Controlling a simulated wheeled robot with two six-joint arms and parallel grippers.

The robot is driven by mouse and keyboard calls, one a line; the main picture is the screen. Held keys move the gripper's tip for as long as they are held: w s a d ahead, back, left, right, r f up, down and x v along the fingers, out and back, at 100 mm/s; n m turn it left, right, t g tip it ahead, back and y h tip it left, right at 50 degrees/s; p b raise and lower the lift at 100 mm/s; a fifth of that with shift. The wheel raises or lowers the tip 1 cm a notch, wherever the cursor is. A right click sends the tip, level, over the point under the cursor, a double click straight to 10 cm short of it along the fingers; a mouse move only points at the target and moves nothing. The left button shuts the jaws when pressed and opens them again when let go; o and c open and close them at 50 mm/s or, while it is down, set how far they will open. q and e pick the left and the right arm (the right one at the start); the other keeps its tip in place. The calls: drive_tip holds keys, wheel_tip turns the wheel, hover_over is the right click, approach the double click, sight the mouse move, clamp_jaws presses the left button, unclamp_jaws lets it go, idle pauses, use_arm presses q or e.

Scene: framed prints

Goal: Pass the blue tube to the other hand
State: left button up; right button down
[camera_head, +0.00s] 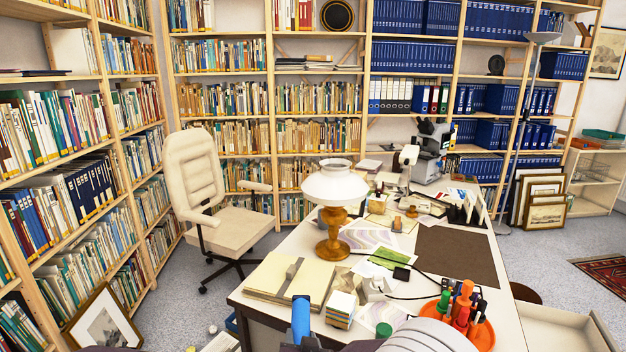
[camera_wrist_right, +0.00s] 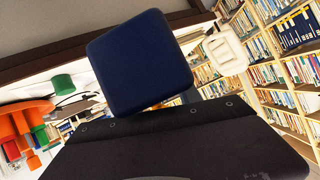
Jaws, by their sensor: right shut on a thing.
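The blue tube (camera_head: 301,318) stands roughly upright at the bottom of the head view, in front of the desk's near edge. My right gripper (camera_head: 303,342) is shut on its lower part; only a dark bit of the gripper shows there. In the right wrist view the tube (camera_wrist_right: 140,62) shows as a dark blue, square-looking block by the dark gripper (camera_wrist_right: 150,115). My left gripper is not to be seen; only a dark edge shows at the bottom left of the head view.
A cream chair (camera_head: 195,175) stands behind. A framed print (camera_head: 103,322) leans at left.

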drive_tip(key=s+d+f+m+h, duration=0.1)
drive_tip(key=d, duration=0.8)
drive_tip(key=shift+s+d+f+m+h, duration=0.3)
drive_tip(key=shift+s+d+f+h, duration=0.05)
drive_tip(key=shift+d+f+h, duration=0.05)
drive_tip(key=shift+a+r, duration=0.1)
